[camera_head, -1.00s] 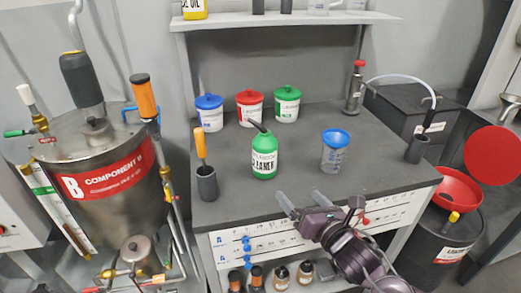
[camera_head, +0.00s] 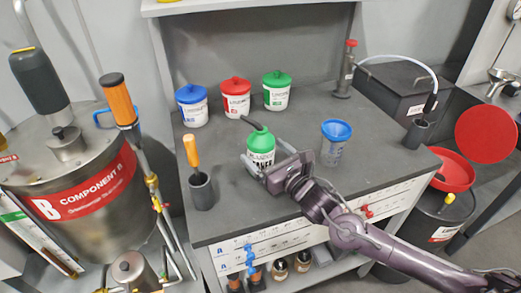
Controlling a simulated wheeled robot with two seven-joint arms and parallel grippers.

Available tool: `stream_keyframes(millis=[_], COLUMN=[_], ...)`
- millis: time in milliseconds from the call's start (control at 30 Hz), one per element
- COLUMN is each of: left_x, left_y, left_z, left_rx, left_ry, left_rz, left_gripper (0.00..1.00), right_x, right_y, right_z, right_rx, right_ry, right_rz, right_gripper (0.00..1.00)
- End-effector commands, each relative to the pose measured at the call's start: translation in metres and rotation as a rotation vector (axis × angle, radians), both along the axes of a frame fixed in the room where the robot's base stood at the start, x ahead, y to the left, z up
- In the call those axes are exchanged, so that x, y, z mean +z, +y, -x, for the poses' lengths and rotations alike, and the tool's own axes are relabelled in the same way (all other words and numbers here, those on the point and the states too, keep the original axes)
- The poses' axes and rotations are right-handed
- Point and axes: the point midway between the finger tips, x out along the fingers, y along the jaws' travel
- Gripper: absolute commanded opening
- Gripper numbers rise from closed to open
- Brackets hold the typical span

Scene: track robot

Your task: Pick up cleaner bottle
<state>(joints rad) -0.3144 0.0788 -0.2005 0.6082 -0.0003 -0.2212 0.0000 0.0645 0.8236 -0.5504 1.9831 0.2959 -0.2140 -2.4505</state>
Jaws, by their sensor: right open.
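The green cleaner bottle (camera_head: 260,144) with a dark angled spout stands upright on the grey workbench (camera_head: 385,148). My right gripper (camera_head: 266,160) reaches in from the lower right, with its fingers at the bottle's lower body. One finger shows left of the bottle and the other to its right. The jaws are open around or just in front of the bottle; I cannot tell whether they touch it. The gripper hides the bottle's lower right part. My left gripper is not in view.
A dark cup (camera_head: 201,192) with an orange-handled tool stands left of the bottle. Blue (camera_head: 192,105), red (camera_head: 236,97) and green (camera_head: 277,90) lidded tubs stand behind. A steel Component B tank (camera_head: 72,180) is at left.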

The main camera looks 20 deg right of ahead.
Motion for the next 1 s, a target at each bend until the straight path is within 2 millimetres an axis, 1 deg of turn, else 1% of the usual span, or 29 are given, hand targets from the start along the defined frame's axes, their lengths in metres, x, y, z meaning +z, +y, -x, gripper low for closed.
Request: stream_keyframes(millis=[33, 167, 300, 400, 433, 700, 900, 1000], left_x=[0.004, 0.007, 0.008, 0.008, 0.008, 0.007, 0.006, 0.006], left_y=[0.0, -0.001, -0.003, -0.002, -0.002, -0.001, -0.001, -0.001], left_z=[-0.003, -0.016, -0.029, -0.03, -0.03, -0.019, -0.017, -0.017], left_rx=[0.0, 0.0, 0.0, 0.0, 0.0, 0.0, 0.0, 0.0], left_ry=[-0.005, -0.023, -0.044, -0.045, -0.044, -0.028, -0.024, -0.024], left_rz=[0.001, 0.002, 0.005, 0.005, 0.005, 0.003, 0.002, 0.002], left_gripper=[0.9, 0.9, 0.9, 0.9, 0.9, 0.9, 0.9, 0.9], right_x=[0.003, 0.001, 0.0, 0.0, 0.0, 0.0, 0.0, 0.002], right_y=[0.003, 0.006, 0.007, 0.007, 0.007, 0.007, 0.007, 0.007], right_z=[-0.008, -0.02, -0.022, -0.022, -0.022, -0.021, -0.021, -0.022], right_rx=[0.0, 0.0, 0.001, 0.001, 0.001, 0.001, 0.001, 0.0], right_ry=[-0.002, -0.001, 0.001, 0.001, 0.001, 0.001, 0.001, -0.004], right_rz=[-0.003, -0.001, 0.001, 0.001, 0.001, 0.0, 0.0, -0.001], right_gripper=[0.89, 0.89, 0.89, 0.89, 0.87, 0.52, 0.26, 0.25])
